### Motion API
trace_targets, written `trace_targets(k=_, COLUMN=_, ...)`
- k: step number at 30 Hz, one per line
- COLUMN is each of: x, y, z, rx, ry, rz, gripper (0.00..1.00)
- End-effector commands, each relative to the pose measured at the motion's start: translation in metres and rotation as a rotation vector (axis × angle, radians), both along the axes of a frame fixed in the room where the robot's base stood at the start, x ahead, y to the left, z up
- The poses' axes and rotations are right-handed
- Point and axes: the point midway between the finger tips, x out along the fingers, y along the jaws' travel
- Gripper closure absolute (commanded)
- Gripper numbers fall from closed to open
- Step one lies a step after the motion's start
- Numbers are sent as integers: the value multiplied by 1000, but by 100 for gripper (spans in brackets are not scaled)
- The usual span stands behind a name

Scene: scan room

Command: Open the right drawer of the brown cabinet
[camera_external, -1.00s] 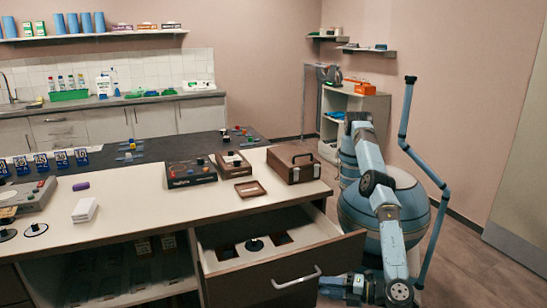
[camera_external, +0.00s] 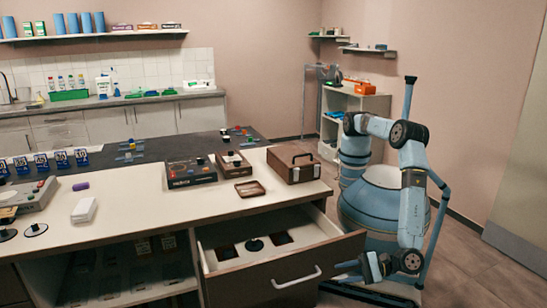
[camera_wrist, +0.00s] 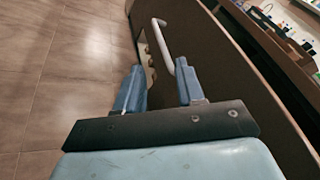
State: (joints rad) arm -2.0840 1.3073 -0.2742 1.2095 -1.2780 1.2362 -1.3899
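The brown cabinet (camera_external: 110,252) has a pale top and a dark-fronted right drawer (camera_external: 240,292), which stands pulled out with its inside showing. The drawer's pale bar handle (camera_external: 297,278) is on its front; in the wrist view the handle (camera_wrist: 163,40) lies ahead of my fingers, its near end close to the right finger. My gripper (camera_external: 342,270) is beside the drawer's right end, low down. In the wrist view my gripper (camera_wrist: 157,90) has its two blue fingers apart, with nothing clasped. Whether a finger touches the handle I cannot tell.
A brown case (camera_external: 294,166), a small tray (camera_external: 250,188) and a dark box (camera_external: 190,173) stand on the cabinet top above the drawer. A black round piece (camera_external: 254,244) sits inside the drawer. Bare floor (camera_external: 470,265) is at the right.

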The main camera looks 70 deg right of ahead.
Motion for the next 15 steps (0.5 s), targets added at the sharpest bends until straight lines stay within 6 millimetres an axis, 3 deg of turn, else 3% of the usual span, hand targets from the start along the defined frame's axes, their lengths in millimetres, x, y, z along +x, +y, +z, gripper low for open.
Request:
trace_targets(k=6, x=-6, y=-21, z=-1, rx=-252, ry=-78, rz=94, gripper=62)
trace_targets(k=15, x=10, y=-15, z=-6, rx=-291, ry=-92, rz=108, gripper=62)
